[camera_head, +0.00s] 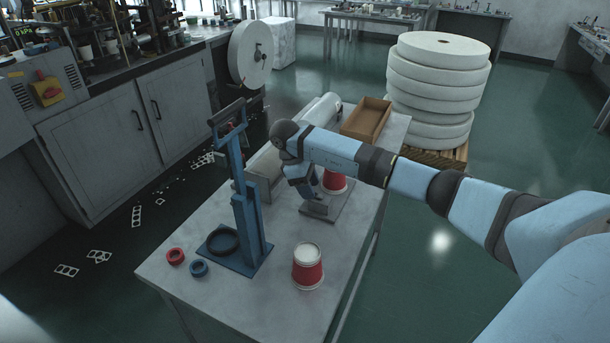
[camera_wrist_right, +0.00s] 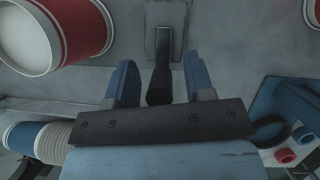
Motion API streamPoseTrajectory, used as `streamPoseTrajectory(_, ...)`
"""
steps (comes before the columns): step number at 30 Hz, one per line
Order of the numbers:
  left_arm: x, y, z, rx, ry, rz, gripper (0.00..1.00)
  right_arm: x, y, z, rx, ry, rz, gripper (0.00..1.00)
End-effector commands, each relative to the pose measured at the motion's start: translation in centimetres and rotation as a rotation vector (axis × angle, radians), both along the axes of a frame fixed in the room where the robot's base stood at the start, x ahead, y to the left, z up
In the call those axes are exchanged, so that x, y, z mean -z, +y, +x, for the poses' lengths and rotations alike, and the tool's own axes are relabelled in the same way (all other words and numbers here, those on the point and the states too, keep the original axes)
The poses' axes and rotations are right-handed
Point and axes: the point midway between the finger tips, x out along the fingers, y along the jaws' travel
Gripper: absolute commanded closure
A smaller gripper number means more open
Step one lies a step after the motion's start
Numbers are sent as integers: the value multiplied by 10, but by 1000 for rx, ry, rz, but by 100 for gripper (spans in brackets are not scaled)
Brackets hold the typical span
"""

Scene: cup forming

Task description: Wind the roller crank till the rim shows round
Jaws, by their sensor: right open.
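My right gripper (camera_head: 316,205) is over the worktable, at a small grey metal fixture (camera_head: 343,207) near a red and white cup (camera_head: 334,181). In the right wrist view the gripper (camera_wrist_right: 160,68) is open, its two blue fingers apart. A dark handle (camera_wrist_right: 159,84) on a grey metal arm (camera_wrist_right: 166,18) lies between the fingers, with gaps on both sides; it looks like the roller crank. The gripper hides it in the head view. A second red and white cup (camera_head: 307,268) stands upright at the table's front. I cannot tell how round either rim is. My left gripper is not in view.
A blue hand press (camera_head: 244,215) stands left of the gripper, with a red ring (camera_head: 175,256) and a blue ring (camera_head: 199,268) beside its base. A cardboard tray (camera_head: 367,119) lies at the table's far end. Large white rolls (camera_head: 436,90) are stacked beyond.

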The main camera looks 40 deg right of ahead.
Motion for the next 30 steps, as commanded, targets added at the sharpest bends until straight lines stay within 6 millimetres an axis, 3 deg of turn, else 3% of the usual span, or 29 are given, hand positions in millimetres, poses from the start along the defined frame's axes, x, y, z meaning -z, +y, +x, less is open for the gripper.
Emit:
streamPoseTrajectory(18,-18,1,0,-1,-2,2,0,-108,27,35,0,-4,-2,52)
streamPoseTrajectory(24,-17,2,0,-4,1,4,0,-123,31,39,1,-1,-1,52)
streamPoseTrajectory(30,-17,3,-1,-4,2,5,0,-126,32,40,1,0,0,52)
